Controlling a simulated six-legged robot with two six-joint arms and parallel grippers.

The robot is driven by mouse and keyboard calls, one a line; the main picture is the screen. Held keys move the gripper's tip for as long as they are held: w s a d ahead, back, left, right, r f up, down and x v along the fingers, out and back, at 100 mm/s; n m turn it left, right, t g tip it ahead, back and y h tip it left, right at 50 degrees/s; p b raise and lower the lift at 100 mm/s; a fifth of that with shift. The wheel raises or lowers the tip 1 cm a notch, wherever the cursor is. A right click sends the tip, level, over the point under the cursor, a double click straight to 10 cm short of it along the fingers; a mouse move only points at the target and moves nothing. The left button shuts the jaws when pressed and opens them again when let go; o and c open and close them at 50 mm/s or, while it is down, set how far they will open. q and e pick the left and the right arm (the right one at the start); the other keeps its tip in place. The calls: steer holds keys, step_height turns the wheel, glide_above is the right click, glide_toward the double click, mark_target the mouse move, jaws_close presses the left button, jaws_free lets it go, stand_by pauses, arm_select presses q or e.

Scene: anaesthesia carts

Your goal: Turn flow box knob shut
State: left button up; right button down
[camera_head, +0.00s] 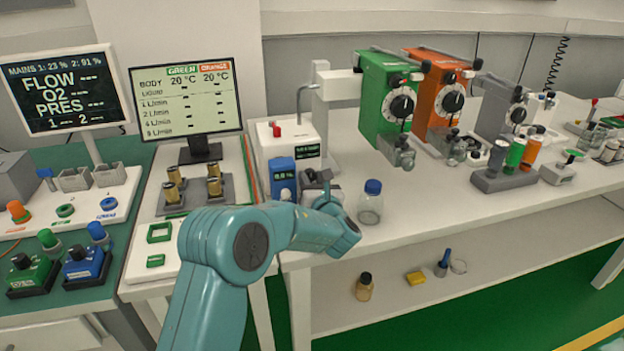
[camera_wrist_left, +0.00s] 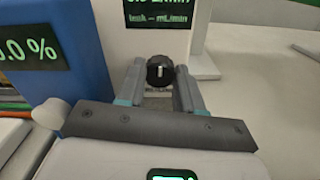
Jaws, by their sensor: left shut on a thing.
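The flow box (camera_head: 265,140) is a white box with a dark green-lettered display and a red part on top, on the white bench in the head view. In the left wrist view its front panel (camera_wrist_left: 118,42) carries a round black knob (camera_wrist_left: 160,71) with a white mark standing about upright. My left gripper (camera_wrist_left: 160,84) reaches the panel from the front, its two fingers closed on the knob, one at each side. In the head view my left gripper (camera_head: 318,180) is at the box's front and hides the knob. My right gripper is not in view.
A blue box (camera_head: 283,178) with a green reading stands close left of my left gripper. A blue-capped bottle (camera_head: 371,203) stands close to its right. Green (camera_head: 383,98) and orange (camera_head: 436,98) vaporizers stand behind to the right. The bench's front edge lies below my arm.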

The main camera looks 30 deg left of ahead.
arm_select(q)
steer(key=o, duration=1)
steer(key=shift+o, duration=0.2)
steer(key=v, duration=1.6)
steer(key=shift+s+d+b, duration=0.1)
steer(key=shift+d+b, duration=0.05)
steer(key=shift+b, duration=0.25)
steer(key=shift+d+f, duration=0.1)
